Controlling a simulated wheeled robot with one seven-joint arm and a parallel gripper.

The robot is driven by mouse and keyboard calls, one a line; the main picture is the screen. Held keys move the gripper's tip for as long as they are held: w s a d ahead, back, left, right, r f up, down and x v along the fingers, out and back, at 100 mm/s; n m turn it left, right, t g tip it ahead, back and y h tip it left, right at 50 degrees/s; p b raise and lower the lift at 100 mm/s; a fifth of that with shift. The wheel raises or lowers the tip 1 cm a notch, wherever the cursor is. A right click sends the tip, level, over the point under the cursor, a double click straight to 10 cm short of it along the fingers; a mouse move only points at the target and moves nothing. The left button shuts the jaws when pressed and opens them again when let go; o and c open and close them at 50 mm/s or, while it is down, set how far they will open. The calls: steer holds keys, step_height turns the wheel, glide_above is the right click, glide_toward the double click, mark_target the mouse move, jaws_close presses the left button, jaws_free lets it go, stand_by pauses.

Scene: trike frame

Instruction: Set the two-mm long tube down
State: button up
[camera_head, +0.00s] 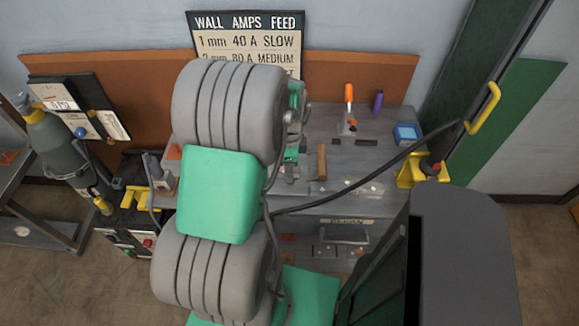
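My arm, with its thick grey ribbed joints and a green block, fills the middle of the head view and covers much of the workbench (345,208). My gripper's fingers cannot be made out. Only small grey and green parts show past the arm's right edge, and I cannot tell what they belong to. I cannot make out the two-mm long tube. It may be hidden behind the arm.
The bench holds an orange-handled tool (349,94), a purple item (378,102), a blue box (407,134) and a brown piece (321,161). A black hose (374,179) crosses in front, towards a yellow handle (484,107). A gas cylinder (58,146) stands left.

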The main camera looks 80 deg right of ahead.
steer(key=shift+r, duration=0.15)
step_height(320, 180, up, 12)
steer(key=w+a+r+n, duration=0.1)
steer(key=w+a+n, duration=0.25)
steer(key=w, duration=0.25)
steer(key=w+a+r+n, duration=0.1)
steer(key=w+a+n, duration=0.1)
steer(key=w+n, duration=0.3)
steer(key=w+a+r+n+t+h, duration=0.1)
steer(key=w+a+n, duration=0.7)
steer(key=w+a, duration=0.3)
steer(key=w+a+n+t, duration=0.1)
steer(key=w+a+n, duration=0.1)
steer(key=a+n, duration=0.6)
steer(key=w+a+n+t+y, duration=0.1)
steer(key=a+n, duration=0.8)
steer(key=a, duration=0.6)
steer(key=shift+w+a+r, duration=0.25)
steer(key=shift+w+r, duration=0.1)
